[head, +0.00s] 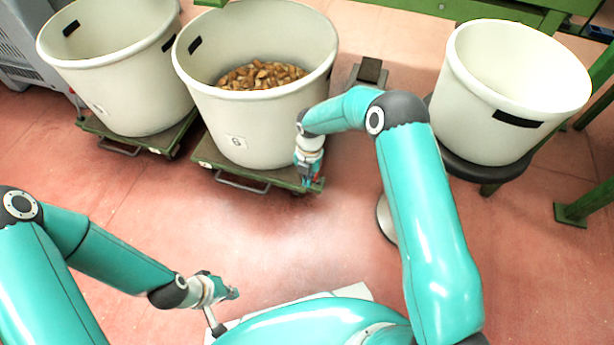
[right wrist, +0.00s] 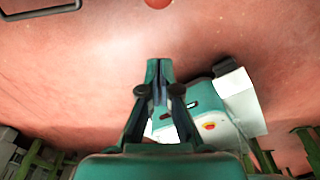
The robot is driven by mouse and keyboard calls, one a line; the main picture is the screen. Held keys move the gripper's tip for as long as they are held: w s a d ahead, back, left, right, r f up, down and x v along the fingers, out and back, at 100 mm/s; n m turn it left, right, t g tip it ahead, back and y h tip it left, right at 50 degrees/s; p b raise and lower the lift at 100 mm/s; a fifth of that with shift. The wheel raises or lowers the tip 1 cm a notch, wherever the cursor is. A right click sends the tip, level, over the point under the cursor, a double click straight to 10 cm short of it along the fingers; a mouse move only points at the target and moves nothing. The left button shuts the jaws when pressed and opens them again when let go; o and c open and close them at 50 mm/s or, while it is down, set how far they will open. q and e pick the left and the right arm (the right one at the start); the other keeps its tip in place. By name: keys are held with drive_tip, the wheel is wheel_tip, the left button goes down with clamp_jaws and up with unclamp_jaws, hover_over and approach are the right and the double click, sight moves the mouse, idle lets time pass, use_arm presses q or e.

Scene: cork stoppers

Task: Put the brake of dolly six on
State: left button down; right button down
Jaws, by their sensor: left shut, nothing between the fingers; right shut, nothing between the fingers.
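Dolly six (head: 205,153) is a low green platform in the head view. It carries a white tub marked 6 (head: 240,168), part-filled with cork stoppers (head: 262,76). A metal handle (head: 242,184) sticks out at its front. My right gripper (head: 308,184) is shut and empty at the dolly's front right corner. It partly hides that corner, and I cannot tell whether it touches. In the right wrist view a red round part (right wrist: 158,3) shows beyond the shut fingertips (right wrist: 159,62); its link to the brake is unclear. My left gripper (head: 232,293) is shut and empty, low over the floor.
Another dolly (head: 125,146) with an empty-looking white tub (head: 120,70) stands close on the left. A white tub (head: 515,90) sits on a dark round support (head: 480,173) at the right. The pink floor in front of the dollies is clear.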

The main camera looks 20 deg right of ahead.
sight(315, 178)
wheel_tip(315, 178, down, 6)
drive_tip(key=w+d+b, duration=0.2)
drive_tip(key=b, duration=0.1)
drive_tip(key=shift+w+f+b, duration=0.2)
drive_tip(key=shift+w+b, duration=0.1)
